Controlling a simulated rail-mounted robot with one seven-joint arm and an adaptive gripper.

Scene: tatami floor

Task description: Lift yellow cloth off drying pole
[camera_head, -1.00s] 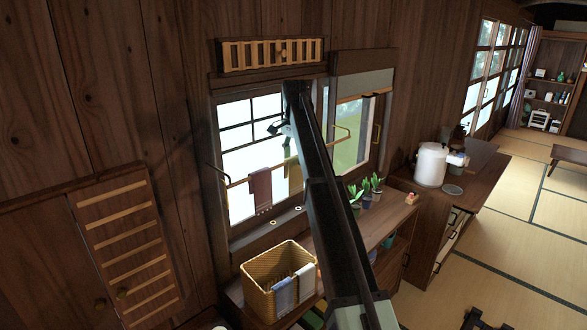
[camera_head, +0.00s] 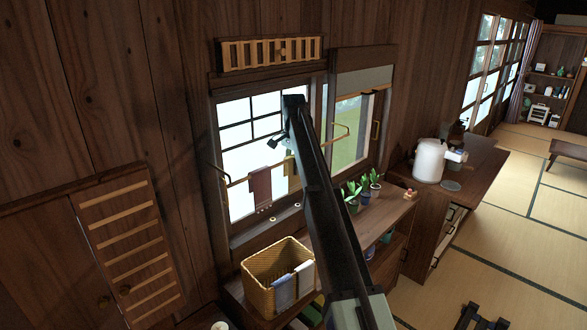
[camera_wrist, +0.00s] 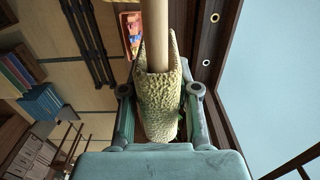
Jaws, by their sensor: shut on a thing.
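The yellow cloth (camera_head: 289,167) hangs folded over the drying pole (camera_head: 237,184) in front of the window, right of a brown cloth (camera_head: 260,187). In the wrist view the textured yellow cloth (camera_wrist: 157,112) wraps around the pale wooden pole (camera_wrist: 154,35). My gripper (camera_wrist: 160,98) has one finger on each side of the cloth and is shut on it. The pole still runs through the fold. In the head view my gripper (camera_head: 284,148) is small, dark and partly hidden by my arm, just above the cloth.
The window frame (camera_head: 222,150) is close behind the pole. Open tatami floor (camera_head: 500,250) lies to the right.

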